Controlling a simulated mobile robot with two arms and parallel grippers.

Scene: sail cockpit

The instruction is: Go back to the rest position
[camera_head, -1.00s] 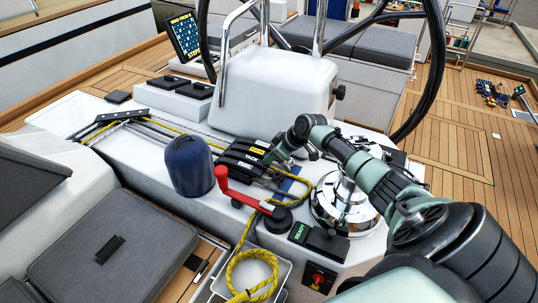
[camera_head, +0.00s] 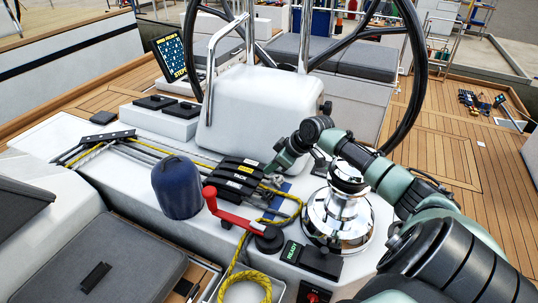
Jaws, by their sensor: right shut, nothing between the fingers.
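My right arm comes in from the lower right and bends over behind the chrome winch (camera_head: 336,218). My right gripper (camera_head: 273,170) is small and dark, shut and empty, at the right end of the black clutch bank (camera_head: 238,177). I cannot tell whether it touches the clutches. A yellow rope (camera_head: 290,214) runs from the clutches past a blue pad and down into a pale bin. A red-handled crank (camera_head: 226,212) lies in front of the clutches. My left gripper is out of view.
A dark blue capped cylinder (camera_head: 178,188) stands left of the crank. The steering wheel (camera_head: 415,75) and white pedestal (camera_head: 256,108) rise behind. A small READY display (camera_head: 291,252) sits in front of the winch. The teak deck (camera_head: 430,150) at right is largely clear.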

